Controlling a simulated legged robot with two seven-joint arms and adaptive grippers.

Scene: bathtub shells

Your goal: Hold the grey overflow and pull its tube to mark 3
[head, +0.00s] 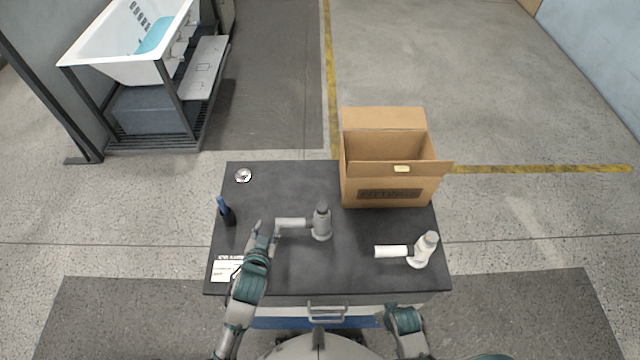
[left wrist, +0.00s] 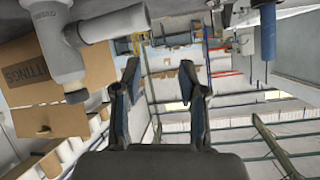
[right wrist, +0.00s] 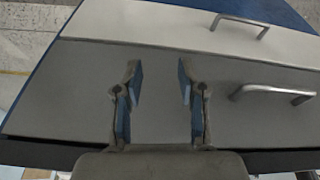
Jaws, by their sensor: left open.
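The grey overflow (head: 322,224) stands on the dark cart top, its pale tube (head: 291,223) pointing left. It also shows at the upper left of the left wrist view (left wrist: 58,50). I cannot make out marks on the tube. My left gripper (head: 266,229) is open and empty, close to the tube's left end. In the left wrist view the tube lies outside the fingers (left wrist: 160,75), up and to the left. My right gripper (right wrist: 159,82) is open and empty, facing the cart's drawer front. A white overflow (head: 424,251) with a white tube (head: 391,251) lies to the right.
An open cardboard box (head: 388,190) stands at the cart's back right. A blue-handled tool in a dark holder (head: 227,214), a small round metal part (head: 243,175) and a printed card (head: 226,269) lie on the left side. The cart's middle back is clear. A bathtub (head: 128,45) stands beyond.

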